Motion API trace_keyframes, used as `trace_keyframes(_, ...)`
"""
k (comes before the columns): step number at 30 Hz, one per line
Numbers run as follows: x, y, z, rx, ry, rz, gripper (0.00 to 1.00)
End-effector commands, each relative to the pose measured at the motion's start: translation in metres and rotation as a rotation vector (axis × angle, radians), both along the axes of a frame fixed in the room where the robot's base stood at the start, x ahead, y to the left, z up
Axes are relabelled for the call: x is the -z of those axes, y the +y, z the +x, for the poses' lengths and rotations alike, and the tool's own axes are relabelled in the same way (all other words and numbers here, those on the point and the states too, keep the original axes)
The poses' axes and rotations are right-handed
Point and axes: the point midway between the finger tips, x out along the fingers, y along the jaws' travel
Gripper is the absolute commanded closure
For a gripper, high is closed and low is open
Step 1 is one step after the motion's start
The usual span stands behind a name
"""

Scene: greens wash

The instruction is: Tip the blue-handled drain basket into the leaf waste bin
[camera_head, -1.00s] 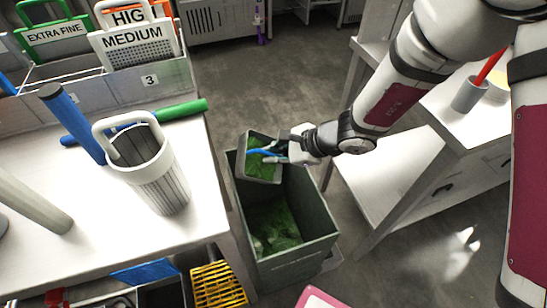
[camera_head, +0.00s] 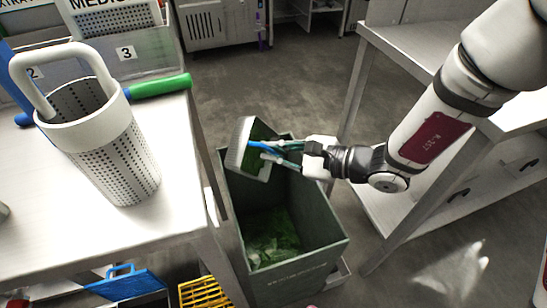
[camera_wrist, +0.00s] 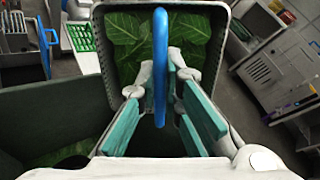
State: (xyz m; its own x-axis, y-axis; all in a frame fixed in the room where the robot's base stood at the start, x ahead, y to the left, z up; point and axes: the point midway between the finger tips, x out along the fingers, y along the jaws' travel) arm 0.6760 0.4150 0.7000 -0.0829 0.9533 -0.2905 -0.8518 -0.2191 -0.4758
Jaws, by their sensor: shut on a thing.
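My gripper (camera_head: 284,151) is shut on the blue handle of the grey drain basket (camera_head: 243,150). The basket is tilted on its side above the mouth of the dark green leaf waste bin (camera_head: 322,226). Green leaves lie inside the bin, low down. In the wrist view the blue handle (camera_wrist: 160,60) stands between my fingers (camera_wrist: 158,110), and large green leaves show inside the basket, whose rim (camera_wrist: 104,60) is visible around them. How firmly those leaves sit in the basket cannot be told.
A white perforated basket with a white handle (camera_head: 104,135) stands on the steel table (camera_head: 60,225) at left. A green-ended tube (camera_head: 160,86) lies behind it. A blue tray (camera_head: 128,284) and a yellow crate (camera_head: 205,292) sit below. A steel bench (camera_head: 420,45) stands at right.

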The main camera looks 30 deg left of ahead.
Motion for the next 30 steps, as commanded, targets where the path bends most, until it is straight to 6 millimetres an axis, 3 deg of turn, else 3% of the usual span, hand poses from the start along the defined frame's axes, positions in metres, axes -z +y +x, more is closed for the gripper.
trace_keyframes(30,0.019,-0.002,0.000,0.001,0.033,0.419,1.00)
